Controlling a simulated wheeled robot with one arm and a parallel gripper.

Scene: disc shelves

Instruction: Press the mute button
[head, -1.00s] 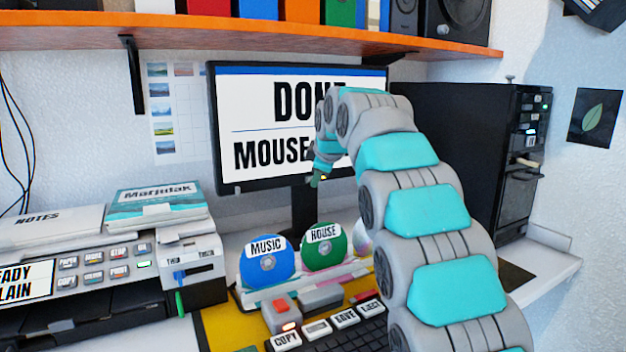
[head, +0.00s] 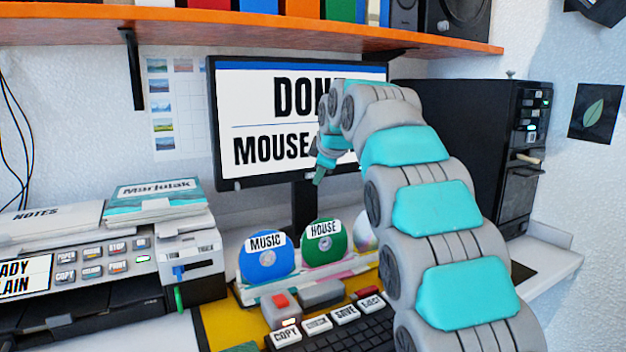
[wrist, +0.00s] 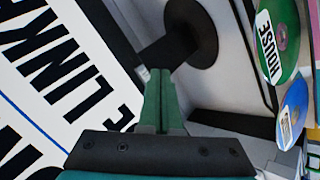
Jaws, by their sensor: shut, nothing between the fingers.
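I cannot make out any button marked mute in either view. My gripper (head: 319,178) is in front of the lower part of the monitor (head: 255,120), pointing down. In the wrist view its green fingers (wrist: 161,74) are together, with nothing between them, near the monitor's dark stand (wrist: 190,30). My arm hides part of the screen and desk.
A blue MUSIC disc (head: 266,264) and a green HOUSE disc (head: 324,256) stand in a rack behind the keys. A printer-like machine (head: 100,262) is at left, and a black tower (head: 455,135) at right. An orange shelf (head: 250,38) runs overhead.

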